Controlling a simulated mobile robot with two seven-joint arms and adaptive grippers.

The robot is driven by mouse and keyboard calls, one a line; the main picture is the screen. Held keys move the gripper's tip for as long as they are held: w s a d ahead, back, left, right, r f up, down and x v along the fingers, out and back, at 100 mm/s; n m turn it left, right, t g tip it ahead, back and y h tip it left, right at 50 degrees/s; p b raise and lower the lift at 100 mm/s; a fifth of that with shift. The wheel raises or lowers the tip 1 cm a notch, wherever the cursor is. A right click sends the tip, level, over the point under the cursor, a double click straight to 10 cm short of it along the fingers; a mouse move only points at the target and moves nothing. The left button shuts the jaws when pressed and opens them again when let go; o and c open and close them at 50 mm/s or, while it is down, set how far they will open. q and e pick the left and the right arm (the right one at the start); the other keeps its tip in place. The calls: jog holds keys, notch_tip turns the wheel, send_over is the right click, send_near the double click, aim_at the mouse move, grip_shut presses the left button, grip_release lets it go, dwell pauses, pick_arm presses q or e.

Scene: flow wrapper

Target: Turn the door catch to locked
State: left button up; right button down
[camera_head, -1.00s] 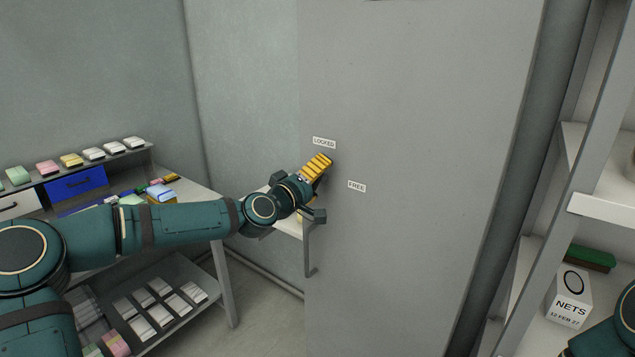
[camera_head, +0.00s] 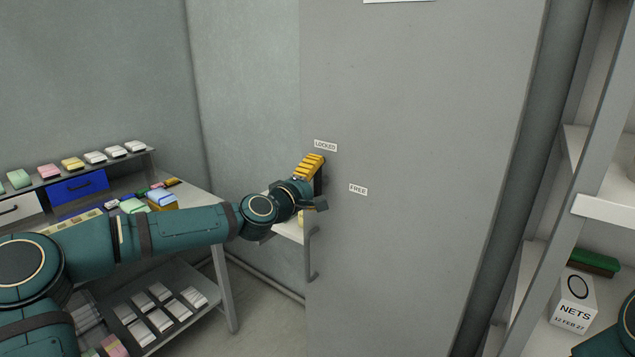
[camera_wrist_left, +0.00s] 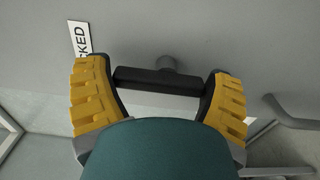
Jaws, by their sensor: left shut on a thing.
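The door (camera_head: 420,120) is a large grey panel with a LOCKED label (camera_head: 325,146) and a FREE label (camera_head: 358,190). The door catch (camera_wrist_left: 158,81) is a dark bar on a round grey spindle in the left wrist view. My left gripper (camera_head: 314,178) is at the door, just below the LOCKED label. In the left wrist view its yellow-padded fingers (camera_wrist_left: 160,95) are at the two ends of the bar, shut on it lengthwise. In the head view the gripper mostly hides the catch. My right gripper is not seen; only a bit of that arm shows at the lower right.
A grey door handle (camera_head: 313,255) stands out below the catch. A workbench (camera_head: 205,205) with packs, a blue drawer (camera_head: 78,187) and a lower shelf is at left. A shelf rack (camera_head: 600,205) with a NETS box (camera_head: 573,302) is at right.

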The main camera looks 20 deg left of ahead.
pick_arm(q)
jog(key=o, duration=0.9)
jog(key=v, duration=1.2)
